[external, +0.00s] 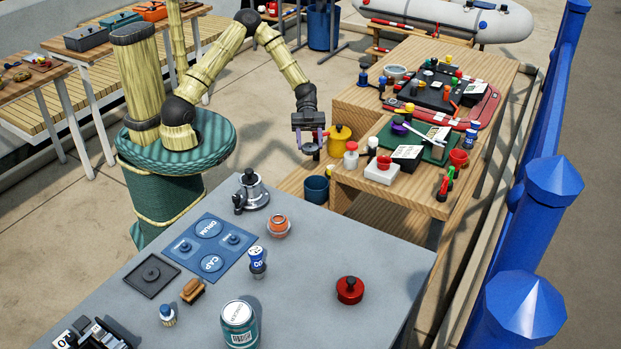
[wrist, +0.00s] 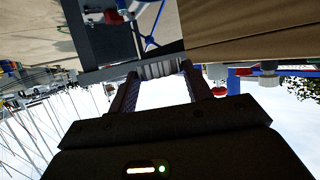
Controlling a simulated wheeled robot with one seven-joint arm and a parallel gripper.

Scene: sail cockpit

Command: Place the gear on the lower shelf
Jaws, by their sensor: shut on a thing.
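My gripper (external: 311,140) is at the end of my outstretched arm, fingers pointing down. It is shut on the gear (external: 309,149), a small dark grey round piece. In the wrist view the gear's ridged grey edge (wrist: 158,68) shows between the two dark fingers (wrist: 158,88). The gear is in the air, left of the stepped wooden bench. A low wooden shelf (external: 292,182) shows below it at the bench's left side; I take this as the lower shelf. A blue pot (external: 317,190) and a yellow pot (external: 340,140) stand near it.
The bench's middle step (external: 345,182) holds a red-capped white bottle (external: 351,156), a white box (external: 382,171) and a green board (external: 425,140). The grey table (external: 330,240) in front carries a steel winch-like part (external: 253,190) and several small items. A blue railing (external: 545,210) runs right.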

